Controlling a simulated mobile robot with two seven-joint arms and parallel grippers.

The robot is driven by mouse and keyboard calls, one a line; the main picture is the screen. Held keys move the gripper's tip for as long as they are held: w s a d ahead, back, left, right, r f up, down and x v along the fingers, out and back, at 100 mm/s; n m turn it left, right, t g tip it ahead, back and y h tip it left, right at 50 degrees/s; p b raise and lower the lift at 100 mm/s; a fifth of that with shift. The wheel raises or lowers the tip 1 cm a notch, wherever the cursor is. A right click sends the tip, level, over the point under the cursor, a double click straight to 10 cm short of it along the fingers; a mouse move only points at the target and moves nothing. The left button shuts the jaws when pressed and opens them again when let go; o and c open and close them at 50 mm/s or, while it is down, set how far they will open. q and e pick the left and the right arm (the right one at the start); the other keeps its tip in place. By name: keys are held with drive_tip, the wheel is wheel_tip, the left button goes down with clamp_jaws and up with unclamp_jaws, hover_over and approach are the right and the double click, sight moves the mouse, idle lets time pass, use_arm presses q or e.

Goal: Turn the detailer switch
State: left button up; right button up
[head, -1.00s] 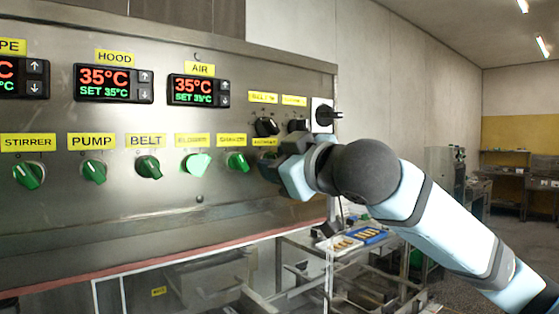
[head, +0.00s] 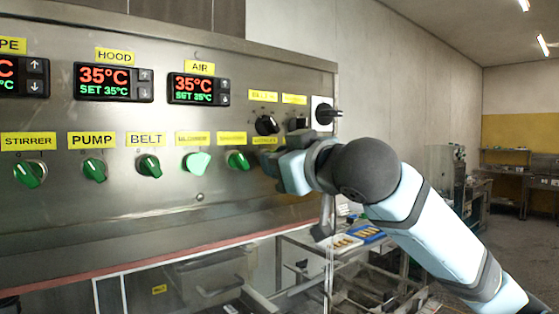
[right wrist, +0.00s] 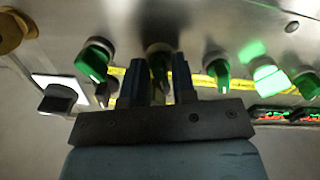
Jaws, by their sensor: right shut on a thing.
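My right gripper (head: 280,168) reaches in from the right to the control panel, at the right end of the row of green knobs. In the right wrist view its two fingers (right wrist: 160,85) stand on either side of a green knob (right wrist: 160,60) and are shut on it. In the head view that knob is hidden behind the gripper. A small yellow label (head: 265,140) just above the gripper is partly covered and too blurred to read. My left gripper is not in view.
Other green knobs flank the held one, with a lit knob (head: 197,162) further left and an unlit one (right wrist: 95,60) beyond the other finger. Black knobs (head: 266,125) and a white-plated black switch (head: 323,112) sit above. Trays (head: 365,235) lie below right.

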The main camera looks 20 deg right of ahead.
drive_tip(key=m+p, duration=0.3)
drive_tip(key=m, duration=0.6)
drive_tip(key=shift+a+m+p, duration=0.1)
drive_tip(key=shift+m+p, duration=0.2)
drive_tip(key=shift+p, duration=0.1)
idle(0.4)
drive_tip(key=o, duration=0.7)
drive_tip(key=b+v, duration=0.2)
drive_tip(key=v, duration=1.1)
drive_tip(key=shift+s+b, duration=0.3)
drive_tip(key=shift+s, duration=0.1)
